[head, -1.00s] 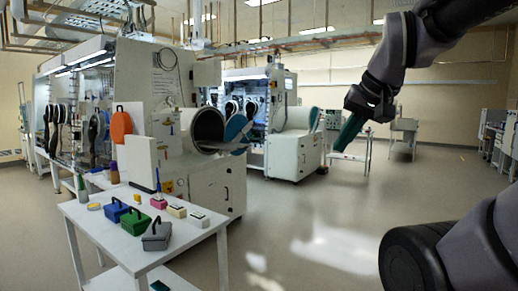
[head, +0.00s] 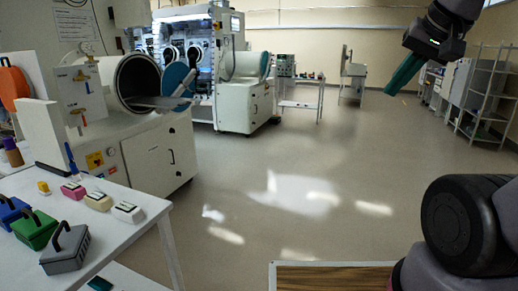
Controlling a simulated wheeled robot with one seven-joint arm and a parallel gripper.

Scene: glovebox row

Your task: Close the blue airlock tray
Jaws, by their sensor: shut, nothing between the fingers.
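The near airlock (head: 137,80) is a wide round opening in a white glovebox at the left of the head view. A flat grey tray (head: 160,102) sticks out of its mouth to the right. Its blue round door (head: 178,79) stands swung open beside the mouth, partly behind the tray's end. My gripper (head: 394,90), with long teal fingers, is at the upper right, shut and empty, pointing down and left. It is far from the tray. The inside of the airlock is dark.
A white table (head: 135,226) at the lower left holds a grey box (head: 66,252), a green box (head: 34,230) and small blocks. A second glovebox (head: 246,95) stands behind. A wood-topped surface (head: 330,277) is at the bottom. The middle floor is clear.

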